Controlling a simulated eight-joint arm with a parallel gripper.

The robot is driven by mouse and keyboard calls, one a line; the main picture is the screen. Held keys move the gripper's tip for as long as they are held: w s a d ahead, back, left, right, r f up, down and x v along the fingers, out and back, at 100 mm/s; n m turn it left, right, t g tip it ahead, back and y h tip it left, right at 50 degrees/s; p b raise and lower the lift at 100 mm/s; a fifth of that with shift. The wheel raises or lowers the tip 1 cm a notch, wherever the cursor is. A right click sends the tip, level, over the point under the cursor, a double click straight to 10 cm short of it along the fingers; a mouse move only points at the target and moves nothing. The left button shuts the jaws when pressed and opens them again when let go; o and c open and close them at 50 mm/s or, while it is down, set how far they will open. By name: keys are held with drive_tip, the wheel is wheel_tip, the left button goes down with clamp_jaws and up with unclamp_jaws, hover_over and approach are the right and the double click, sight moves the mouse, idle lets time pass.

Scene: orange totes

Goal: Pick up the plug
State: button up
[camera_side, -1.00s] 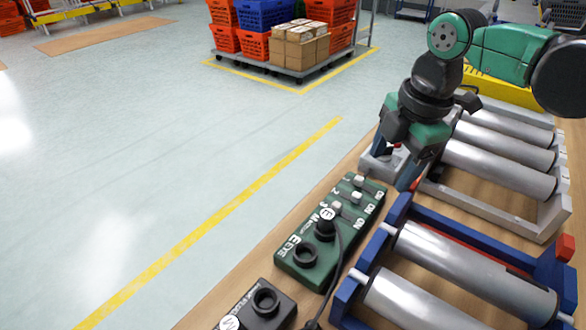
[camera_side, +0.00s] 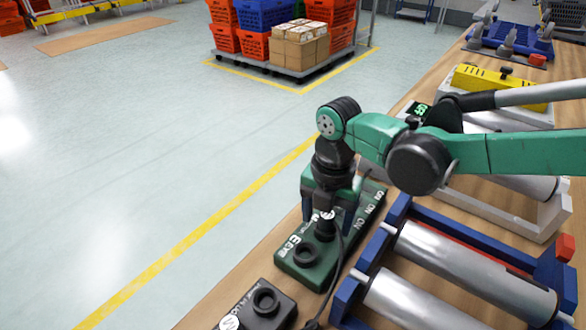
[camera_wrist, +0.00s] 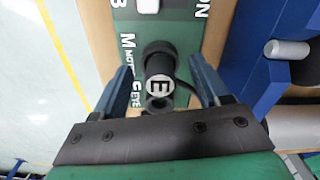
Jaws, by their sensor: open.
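The plug (camera_side: 327,222) is black with a white round top marked "E". It stands upright in a socket of the green switch box (camera_side: 296,271), and a black cable runs from it. My gripper (camera_side: 326,212) is open just above the plug, pointing down. In the wrist view, the plug (camera_wrist: 159,72) shows between the two blue fingers of my gripper (camera_wrist: 160,82), with a gap on each side. The fingers do not touch it there. The box's switches are partly hidden behind my gripper in the side view.
An empty round socket on the green box is in front of the plug. A black box (camera_side: 250,312) with another socket lies at the table's front. A blue-framed roller conveyor (camera_side: 400,215) stands close on the right. The floor at left is clear.

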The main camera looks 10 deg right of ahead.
clamp_jaws()
wheel_tip(320, 180, up, 20)
idle(0.8)
